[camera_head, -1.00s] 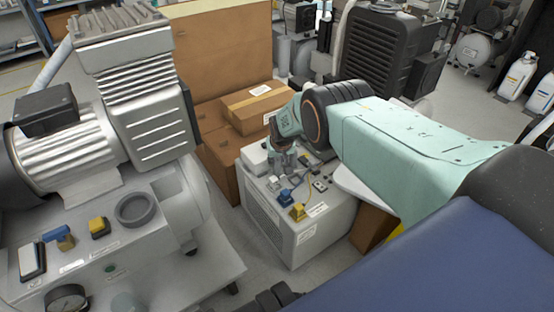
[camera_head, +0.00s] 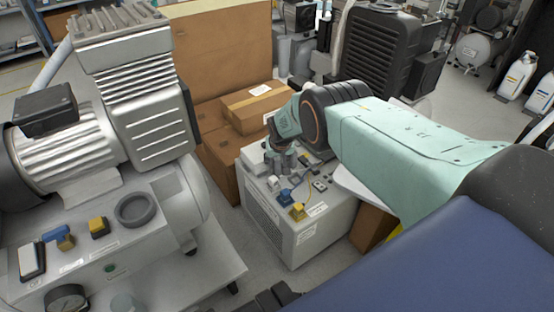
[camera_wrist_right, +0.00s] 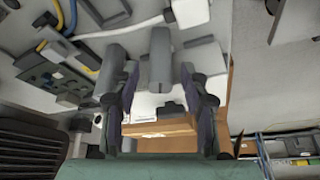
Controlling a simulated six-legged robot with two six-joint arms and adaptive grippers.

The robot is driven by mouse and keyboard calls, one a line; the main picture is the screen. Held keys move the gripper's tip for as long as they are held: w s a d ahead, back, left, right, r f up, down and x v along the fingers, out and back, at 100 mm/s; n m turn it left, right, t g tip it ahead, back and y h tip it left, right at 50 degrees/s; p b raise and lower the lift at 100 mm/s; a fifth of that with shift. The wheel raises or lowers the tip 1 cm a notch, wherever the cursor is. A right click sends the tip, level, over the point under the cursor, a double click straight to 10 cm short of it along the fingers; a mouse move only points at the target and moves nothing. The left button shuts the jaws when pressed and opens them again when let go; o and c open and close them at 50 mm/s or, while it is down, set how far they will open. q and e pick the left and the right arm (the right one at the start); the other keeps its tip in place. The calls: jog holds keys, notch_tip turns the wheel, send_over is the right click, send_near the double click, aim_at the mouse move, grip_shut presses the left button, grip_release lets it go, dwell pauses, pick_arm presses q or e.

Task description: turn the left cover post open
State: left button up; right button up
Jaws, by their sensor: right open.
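My right gripper (camera_head: 280,158) reaches down over the top of a pale grey cabinet unit (camera_head: 297,238), its fingers small and partly hidden by my wrist in the head view. In the right wrist view my right gripper (camera_wrist_right: 162,92) is open, with one dark finger on each side. A grey post (camera_wrist_right: 160,60) stands between the fingers, with a visible gap on both sides. I cannot tell for sure which is the left cover post. My left gripper is not in view.
The unit's top also carries a blue-handled part (camera_head: 285,194) and a yellow part (camera_head: 298,212). Cardboard boxes (camera_head: 220,165) stand close behind and to its left. A large compressor (camera_head: 150,110) fills the left. A black ribbed unit (camera_head: 385,50) stands behind my arm.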

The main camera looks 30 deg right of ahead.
jog(key=shift+r, duration=0.15)
jog(key=shift+s+r, duration=0.1)
jog(key=shift+r, duration=0.35)
jog(key=v, duration=1.1)
jog(key=shift+s+a+f, duration=0.1)
jog(key=shift+s+f, duration=0.05)
